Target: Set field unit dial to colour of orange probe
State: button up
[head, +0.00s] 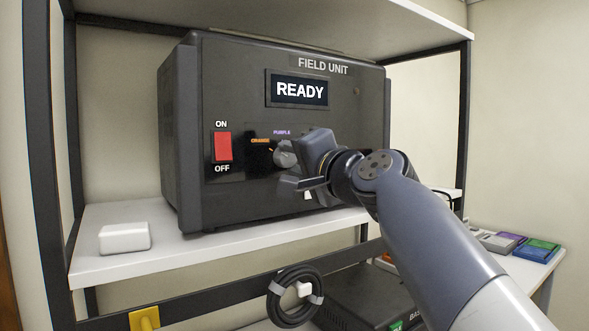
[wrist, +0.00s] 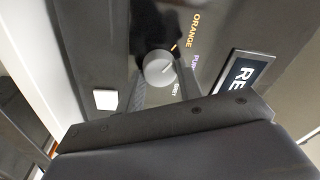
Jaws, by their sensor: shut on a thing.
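The field unit (head: 350,120) is a dark box on a white shelf, and its screen reads READY. Its grey round dial (head: 285,153) is on the front face, with ORANGE and PURPLE labels beside it. My gripper (head: 290,167) is at the dial and partly covers it. In the wrist view, the two fingers (wrist: 160,84) are on either side of the dial (wrist: 158,67), shut on it. The wrist view also shows a third label, partly hidden by a finger. I cannot tell for certain where the dial's pointer is. I cannot make out an orange probe.
A red ON/OFF switch (head: 223,146) is left of the dial. A small white box (head: 124,238) sits on the shelf (head: 100,272) at left. A coiled black cable (head: 295,296) hangs below. Coloured flat boxes (head: 537,249) lie on a side table at right.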

dwell(0.3)
jog(key=o, duration=1)
jog(key=shift+s+d, duration=0.1)
jog(key=r+b+v, duration=0.1)
jog(key=b+v, duration=0.1)
jog(key=v, duration=0.8)
jog(key=shift+s+f, duration=0.25)
jog(key=shift+f, duration=0.3)
jog(key=shift+w, duration=0.1)
jog(key=p+x, duration=0.2)
jog(key=x, duration=0.8)
jog(key=shift+w+r, duration=0.1)
jog(key=shift+w, duration=0.2)
